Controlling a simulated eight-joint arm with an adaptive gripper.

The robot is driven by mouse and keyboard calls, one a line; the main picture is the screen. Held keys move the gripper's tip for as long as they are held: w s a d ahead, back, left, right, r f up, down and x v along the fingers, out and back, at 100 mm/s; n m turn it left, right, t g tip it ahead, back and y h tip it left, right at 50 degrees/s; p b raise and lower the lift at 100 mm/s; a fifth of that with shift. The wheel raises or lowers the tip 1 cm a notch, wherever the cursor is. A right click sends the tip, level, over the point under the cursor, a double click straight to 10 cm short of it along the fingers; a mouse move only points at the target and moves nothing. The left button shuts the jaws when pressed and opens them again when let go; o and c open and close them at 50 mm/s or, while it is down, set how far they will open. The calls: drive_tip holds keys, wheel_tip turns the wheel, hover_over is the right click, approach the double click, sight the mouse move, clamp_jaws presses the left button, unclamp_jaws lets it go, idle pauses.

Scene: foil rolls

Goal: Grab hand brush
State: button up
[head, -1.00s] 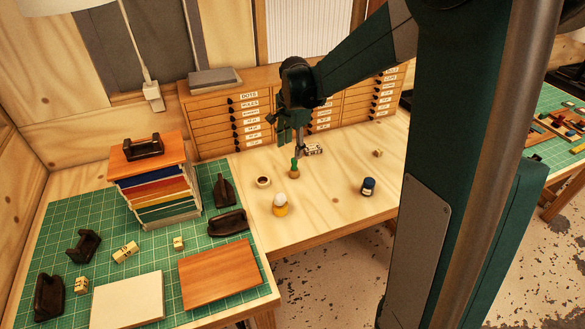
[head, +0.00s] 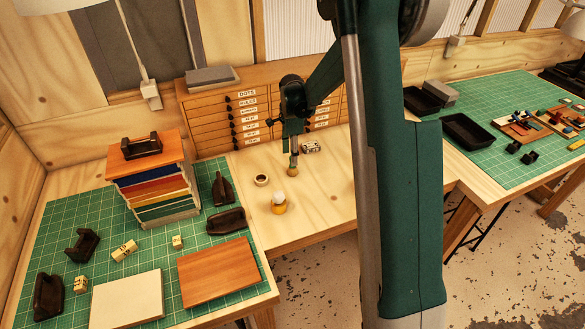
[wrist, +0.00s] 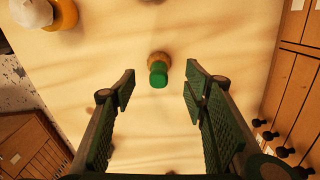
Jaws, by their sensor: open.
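A small upright brush with a green handle and a tan lower part stands on the pale wooden bench; I take it for the hand brush (head: 294,169). In the wrist view the brush (wrist: 158,72) is seen from above, near the middle and just beyond the gap between my fingertips. My gripper (head: 292,146) points down over it in the head view, hiding part of its handle. In the wrist view my gripper (wrist: 161,88) is open, one finger to each side, with nothing held.
A yellow pot with a white top (head: 279,205) and a small cup (head: 261,180) stand to the left. A small light block (head: 311,147) lies behind to the right. The labelled drawer cabinet (head: 215,125) borders the back. The bench front is clear.

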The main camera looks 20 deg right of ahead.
drive_tip(key=shift+f, duration=0.1)
drive_tip(key=shift+f, duration=1.15)
drive_tip(key=shift+f, duration=0.1)
drive_tip(key=shift+s+f+p, duration=0.1)
drive_tip(key=shift+f+p, duration=0.35)
drive_tip(key=shift+f, duration=2.1)
drive_tip(key=shift+c, duration=0.3)
drive_tip(key=c, duration=0.9)
